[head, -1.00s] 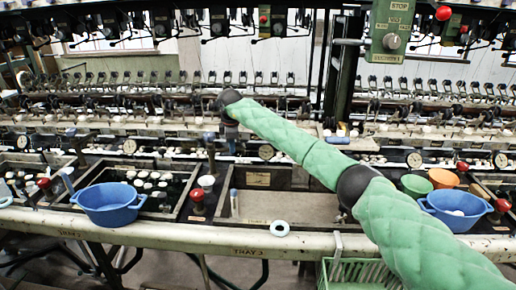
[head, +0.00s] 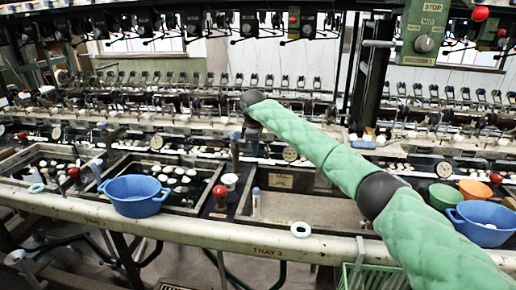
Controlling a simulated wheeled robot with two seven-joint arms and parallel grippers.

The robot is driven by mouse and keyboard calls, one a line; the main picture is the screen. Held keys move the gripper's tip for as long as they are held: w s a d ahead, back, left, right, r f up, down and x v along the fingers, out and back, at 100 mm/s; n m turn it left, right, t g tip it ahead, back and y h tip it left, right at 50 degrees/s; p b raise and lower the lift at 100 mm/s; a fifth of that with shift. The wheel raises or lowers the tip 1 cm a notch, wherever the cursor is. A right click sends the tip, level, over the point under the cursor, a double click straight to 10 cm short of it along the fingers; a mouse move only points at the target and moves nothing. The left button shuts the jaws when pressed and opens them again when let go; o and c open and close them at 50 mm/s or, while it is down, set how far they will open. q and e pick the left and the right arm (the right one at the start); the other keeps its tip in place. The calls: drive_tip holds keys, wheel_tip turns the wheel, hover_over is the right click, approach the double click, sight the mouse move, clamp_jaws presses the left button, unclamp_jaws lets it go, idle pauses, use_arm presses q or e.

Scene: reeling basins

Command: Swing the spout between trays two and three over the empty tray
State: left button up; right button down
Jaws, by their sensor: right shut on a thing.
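My right arm reaches in from the lower right, and its gripper (head: 251,128) is small and dark at the far end. It is shut at the upright spout (head: 235,155) between trays two and three; the exact contact is too small to make out. The spout has a blue-grey top and stands at the back left corner of tray three. Tray three (head: 268,251), labelled on the rail in front, has a bare brown floor and looks empty. Tray two (head: 190,209), left of it, holds dark water and several white cocoons. My left gripper is out of view.
A blue basin (head: 135,196) sits on the rail before tray two. A red knob (head: 220,192) and white cup (head: 229,180) stand between the trays. Blue, green and orange bowls (head: 487,226) are at right, beside my arm.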

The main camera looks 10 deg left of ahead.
drive_tip(key=c, duration=1.4)
unclamp_jaws()
drive_tip(key=shift+s, duration=0.1)
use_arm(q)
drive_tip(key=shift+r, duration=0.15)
use_arm(e)
drive_tip(key=shift+o, duration=0.2)
drive_tip(key=shift+r, duration=0.1)
